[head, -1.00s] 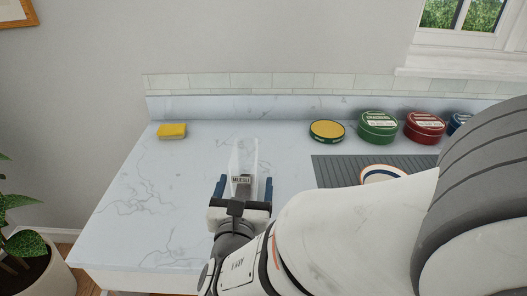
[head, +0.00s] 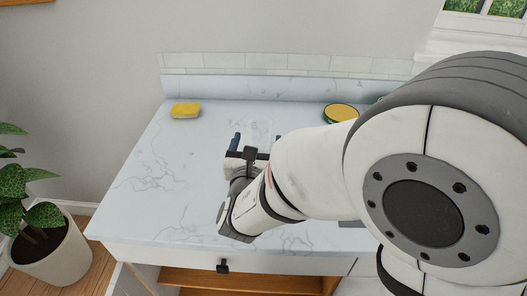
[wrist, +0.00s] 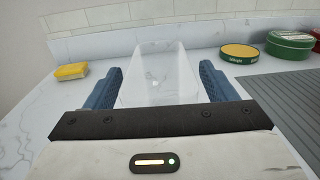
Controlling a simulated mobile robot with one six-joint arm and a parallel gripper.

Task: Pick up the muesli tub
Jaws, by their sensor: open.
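The muesli tub is a clear, see-through container (wrist: 160,80) standing on the counter. In the wrist view it fills much of the space between the two blue fingers of my gripper (wrist: 160,76). The gripper is open, with one finger on each side of the tub and a gap showing near the fingertips. In the head view the tub shows only faintly beyond my gripper (head: 256,140). Its label is hidden now.
A yellow sponge (head: 186,110) lies at the counter's back left. A yellow-topped tin (wrist: 239,52), a green tin (wrist: 289,44) and a grey ribbed mat (wrist: 288,98) are to the right. The marble counter (head: 150,170) is clear on the left.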

